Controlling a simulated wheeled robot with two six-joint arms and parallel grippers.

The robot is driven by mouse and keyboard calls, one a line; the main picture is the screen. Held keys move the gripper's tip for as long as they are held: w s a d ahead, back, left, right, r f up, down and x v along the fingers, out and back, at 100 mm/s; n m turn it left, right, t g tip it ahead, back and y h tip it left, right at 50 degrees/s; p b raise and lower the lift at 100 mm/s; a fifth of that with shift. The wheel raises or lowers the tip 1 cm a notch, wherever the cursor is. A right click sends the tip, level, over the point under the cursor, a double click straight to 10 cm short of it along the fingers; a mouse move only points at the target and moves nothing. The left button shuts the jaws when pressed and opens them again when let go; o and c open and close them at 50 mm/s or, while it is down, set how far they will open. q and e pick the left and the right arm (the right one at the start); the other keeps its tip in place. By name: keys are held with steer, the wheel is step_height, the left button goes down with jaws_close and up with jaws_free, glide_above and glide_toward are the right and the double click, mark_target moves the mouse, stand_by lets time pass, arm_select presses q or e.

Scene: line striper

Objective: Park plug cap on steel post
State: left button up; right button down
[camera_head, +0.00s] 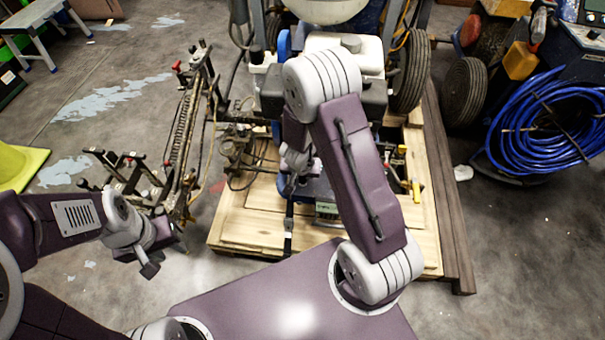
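I cannot make out the plug cap or the steel post for certain among the machine's small parts. The line striper (345,45) stands at the top centre on a wooden pallet (245,225). My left gripper (148,266) hangs low at the left, pointing down over the floor, in front of the striper's side frame. Its fingers are small and dark, and I cannot tell whether they are apart. My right arm reaches up across the centre and bends down in front of the striper. Its wrist end (298,165) is partly hidden behind the arm, and its fingers are not clear.
A metal side frame with hoses and a spring (185,125) stands left of the striper. A blue hose coil (545,125) and a wheel (465,92) are at the right. Dark planks (450,210) edge the pallet. Open concrete floor lies at the left and lower right.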

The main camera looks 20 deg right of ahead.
steer(key=shift+f, duration=0.25)
steer(key=c, duration=1.1)
jaws_free()
steer(key=o, duration=0.3)
steer(key=p+v, duration=0.5)
steer(key=v, duration=0.2)
